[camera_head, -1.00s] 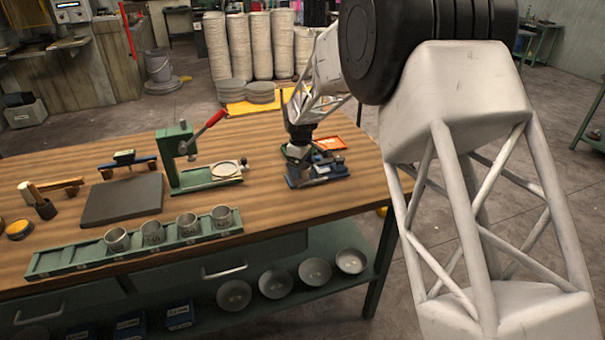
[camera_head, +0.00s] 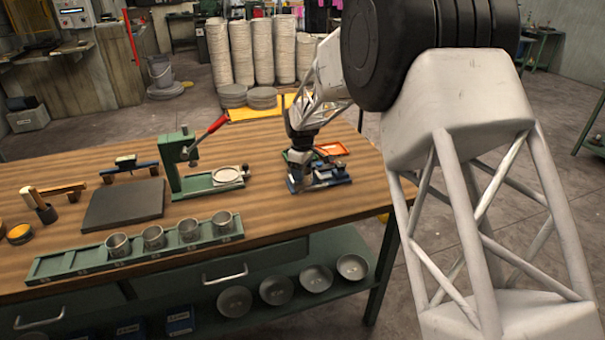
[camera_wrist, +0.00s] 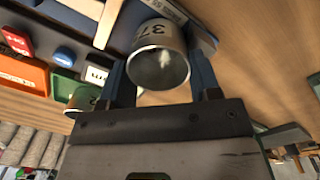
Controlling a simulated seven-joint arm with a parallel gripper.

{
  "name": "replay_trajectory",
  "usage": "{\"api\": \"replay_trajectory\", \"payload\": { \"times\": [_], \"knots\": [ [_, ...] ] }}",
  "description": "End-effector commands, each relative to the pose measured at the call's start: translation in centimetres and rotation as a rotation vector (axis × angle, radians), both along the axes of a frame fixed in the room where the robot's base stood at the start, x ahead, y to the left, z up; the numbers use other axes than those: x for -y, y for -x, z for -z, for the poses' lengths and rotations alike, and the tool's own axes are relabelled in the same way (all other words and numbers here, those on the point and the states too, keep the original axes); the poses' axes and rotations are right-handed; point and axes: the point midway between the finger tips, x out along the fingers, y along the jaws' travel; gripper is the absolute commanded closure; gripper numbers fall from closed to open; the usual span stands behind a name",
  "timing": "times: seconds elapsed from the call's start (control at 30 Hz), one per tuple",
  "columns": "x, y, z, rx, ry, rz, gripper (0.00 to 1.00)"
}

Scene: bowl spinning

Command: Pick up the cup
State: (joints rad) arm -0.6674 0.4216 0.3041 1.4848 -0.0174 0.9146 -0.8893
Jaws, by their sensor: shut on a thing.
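A grey metal cup (camera_wrist: 160,58) with dark digits on its side is between the two blue fingers of my gripper (camera_wrist: 158,68) in the wrist view, and the gripper is shut on it. A second metal cup (camera_wrist: 80,98) shows partly behind the left finger. In the head view my gripper (camera_head: 300,165) is low over the blue fixture (camera_head: 328,177) on the right of the bench, and the held cup cannot be made out there. Several other cups (camera_head: 154,237) stand upright in the green rack (camera_head: 75,264) along the bench's front edge.
A green press (camera_head: 185,165) with a red lever stands left of my gripper, beside a dark slab (camera_head: 124,205). An orange tray (camera_head: 331,149) lies behind the fixture. Several bowls (camera_head: 275,287) sit on the shelf below. Bare wood (camera_head: 280,203) lies between rack and fixture.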

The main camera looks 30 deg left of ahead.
Motion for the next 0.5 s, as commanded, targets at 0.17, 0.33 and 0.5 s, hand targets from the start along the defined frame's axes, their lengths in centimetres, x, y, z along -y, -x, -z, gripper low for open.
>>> {"api": "replay_trajectory", "payload": {
  "times": [0.17, 0.33, 0.5],
  "knots": [
    [0.0, 0.0, -1.1, 0.001, -0.001, 0.0, 0.66],
    [0.0, 0.0, -3.2, 0.002, -0.001, 0.0, 0.66],
    [1.1, 1.4, -3.5, 0.0, 0.0, 0.0, 0.66]
  ]
}}
